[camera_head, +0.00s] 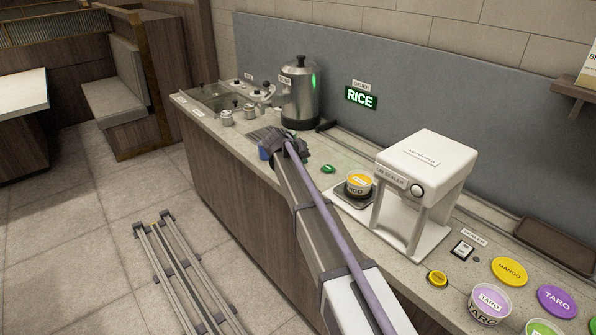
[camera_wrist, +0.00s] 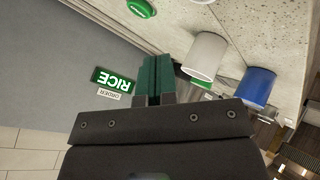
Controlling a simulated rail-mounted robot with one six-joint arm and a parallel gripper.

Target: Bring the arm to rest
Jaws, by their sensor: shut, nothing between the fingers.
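My gripper (camera_wrist: 155,62) is shut and empty; its two dark green fingers lie together in the wrist view. In the head view my arm (camera_head: 318,215) reaches from the bottom edge over the counter (camera_head: 225,140), and its wrist end hides the fingers. In the wrist view a pale cup (camera_wrist: 206,55) is just right of the fingers, and a blue cup (camera_wrist: 258,87) is further right. I cannot tell how far the fingers are from the pale cup. A bit of blue (camera_head: 264,153) also shows beside my wrist in the head view.
A steel pot (camera_head: 299,95) stands behind my wrist. A white lid sealer (camera_head: 425,185) with a mango cup (camera_head: 359,183) is to the right. A green disc (camera_head: 328,169) lies between. Taro cup (camera_head: 489,303) and lids are at lower right. The floor left of the counter holds metal rails (camera_head: 178,270).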

